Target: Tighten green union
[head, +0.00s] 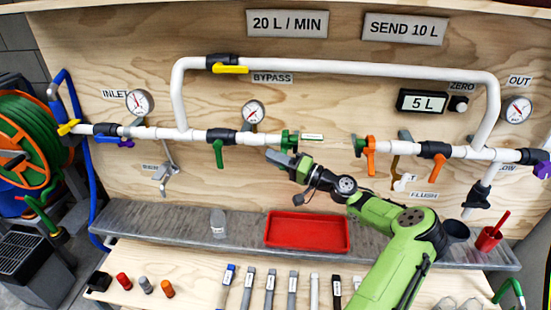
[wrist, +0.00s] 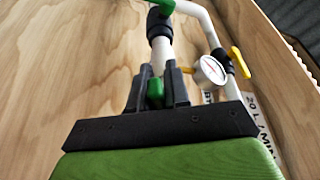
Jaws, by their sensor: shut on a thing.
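The green union (head: 290,140) sits at the right end of the left white pipe run, after the green-handled valve. My gripper (head: 285,156) is at its underside in the head view and partly covers that spot. In the wrist view my gripper (wrist: 158,86) has its two dark fingers on either side of a green piece (wrist: 155,92) at the end of the white pipe, and it is shut on it. This looks like the green union. Most of it is hidden by the fingers. Another green fitting (head: 359,146) is across the pipe gap, beside an orange-handled valve (head: 370,152).
The bypass pipe (head: 340,68) runs above. A gauge (head: 253,112) stands left of the union, and a green-handled valve (head: 219,150) hangs below the pipe. A red tray (head: 306,247) and a clear jar (head: 218,222) stand on the grey shelf below. Several tools lie in front.

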